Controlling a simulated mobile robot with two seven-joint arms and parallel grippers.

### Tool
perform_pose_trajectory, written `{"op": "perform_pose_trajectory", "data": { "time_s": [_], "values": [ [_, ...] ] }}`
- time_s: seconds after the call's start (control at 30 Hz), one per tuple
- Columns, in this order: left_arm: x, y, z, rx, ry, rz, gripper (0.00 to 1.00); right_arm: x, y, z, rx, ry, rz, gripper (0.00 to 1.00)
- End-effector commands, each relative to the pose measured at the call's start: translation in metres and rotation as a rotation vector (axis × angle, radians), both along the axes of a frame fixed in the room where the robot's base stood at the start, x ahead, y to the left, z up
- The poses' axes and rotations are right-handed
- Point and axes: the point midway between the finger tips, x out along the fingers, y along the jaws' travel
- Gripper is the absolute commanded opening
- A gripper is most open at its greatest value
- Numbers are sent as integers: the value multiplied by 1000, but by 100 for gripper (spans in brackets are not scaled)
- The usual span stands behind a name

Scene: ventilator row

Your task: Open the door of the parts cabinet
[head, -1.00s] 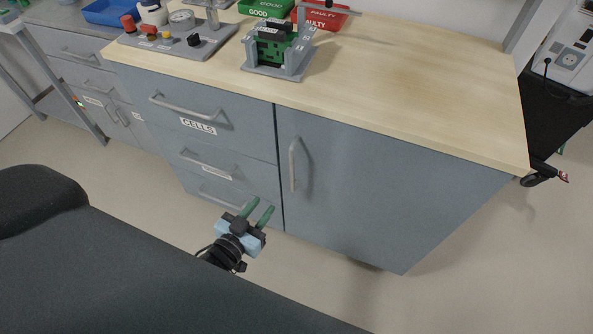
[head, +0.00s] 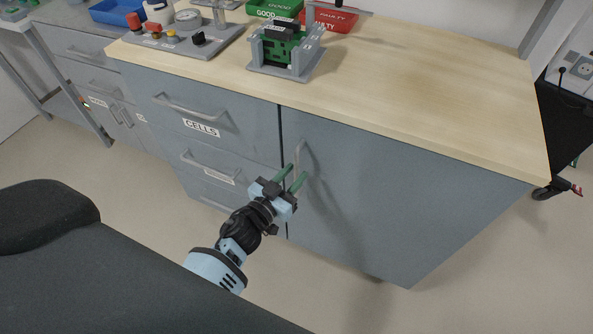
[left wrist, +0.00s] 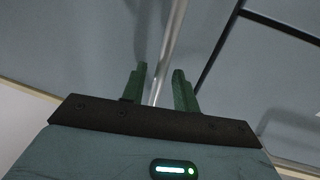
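The parts cabinet's grey door (head: 380,195) is closed, on the right half of the bench front. Its vertical bar handle (head: 299,158) is near the door's left edge. My left gripper (head: 294,176) is open at the lower part of this handle, with its green fingers pointing at the door. In the left wrist view the handle (left wrist: 168,50) runs down between the two open fingers (left wrist: 160,88); I cannot tell whether either finger touches it. My right gripper is not in view.
Drawers, one labelled CELLS (head: 201,128), are left of the door. The wooden worktop (head: 430,95) above holds a fixture with a green board (head: 287,50), a control panel (head: 180,35) and green and red bins. Floor in front of the door is clear.

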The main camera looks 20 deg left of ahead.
Motion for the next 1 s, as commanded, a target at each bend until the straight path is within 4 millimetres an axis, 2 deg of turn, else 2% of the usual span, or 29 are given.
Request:
{"op": "perform_pose_trajectory", "data": {
  "time_s": [0.2, 0.5, 0.73, 1.0],
  "values": [
    [16, -3, -1, 0, 1, 1, 30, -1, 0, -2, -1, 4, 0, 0],
    [18, -3, 0, 0, 1, 1, 30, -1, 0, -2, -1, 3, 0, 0],
    [18, -3, 0, -1, 1, 1, 0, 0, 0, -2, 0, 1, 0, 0],
    [18, -3, 0, -1, 1, 0, 0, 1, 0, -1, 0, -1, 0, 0]
  ]
}}
